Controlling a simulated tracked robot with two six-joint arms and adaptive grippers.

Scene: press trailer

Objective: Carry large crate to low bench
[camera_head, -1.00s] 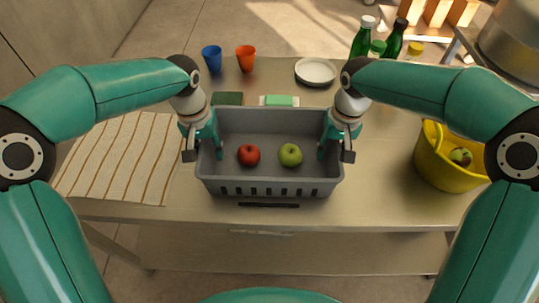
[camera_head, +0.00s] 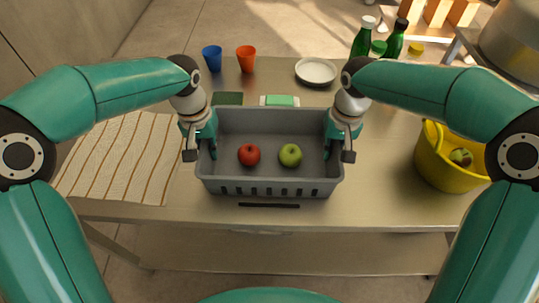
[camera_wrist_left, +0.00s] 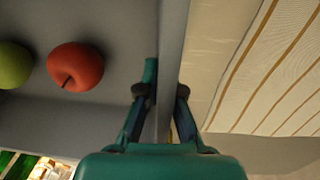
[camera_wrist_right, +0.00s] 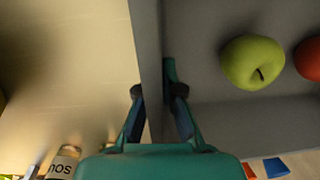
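The large grey crate (camera_head: 270,188) stands on the table (camera_head: 390,205), with a red apple (camera_head: 249,154) and a green apple (camera_head: 290,155) inside. My left gripper (camera_head: 203,150) straddles the crate's left wall; in the left wrist view its fingers (camera_wrist_left: 162,92) lie close on both sides of the wall. My right gripper (camera_head: 337,150) straddles the right wall, and the right wrist view shows its fingers (camera_wrist_right: 160,92) pressed on either side. The crate looks level on the table. I cannot identify a separate low bench; a lower surface (camera_head: 290,250) shows below the table's front edge.
A striped cloth (camera_head: 120,160) lies left of the crate; a yellow bucket (camera_head: 435,165) stands right. Behind are a blue cup (camera_head: 212,58), an orange cup (camera_head: 246,58), a plate (camera_head: 316,71), sponges (camera_head: 280,100) and green bottles (camera_head: 362,38). A dark strip (camera_head: 268,205) lies in front.

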